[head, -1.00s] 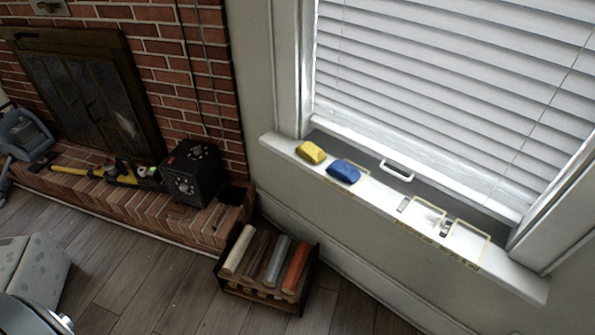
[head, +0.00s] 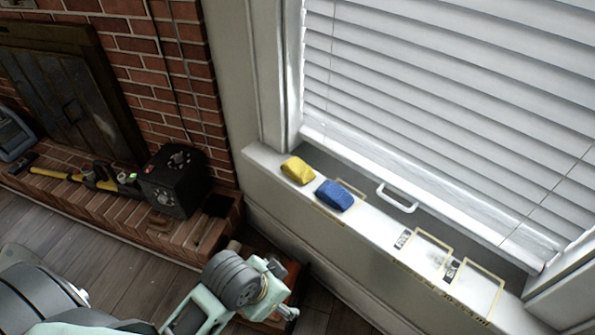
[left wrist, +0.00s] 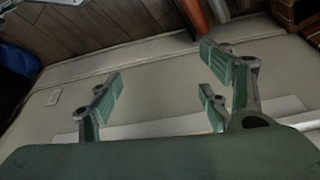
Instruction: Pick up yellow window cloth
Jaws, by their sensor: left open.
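The yellow window cloth (head: 298,170) lies folded on the left end of the white window sill (head: 262,157) in the head view. A blue cloth (head: 334,195) lies just to its right. My left gripper (head: 280,292) is below the sill, in front of the wooden rack and well apart from the yellow cloth. In the left wrist view its two green-padded fingers (left wrist: 162,95) are spread, with nothing between them. The yellow cloth does not show in that view. My right gripper is not in view.
Yellow-outlined frames (head: 432,247) and a white handle (head: 397,197) are along the sill to the right. Closed white blinds (head: 450,100) hang behind. A black box (head: 175,180) and tools stand on the brick hearth (head: 110,210). An orange roll (left wrist: 194,14) shows in the wrist view.

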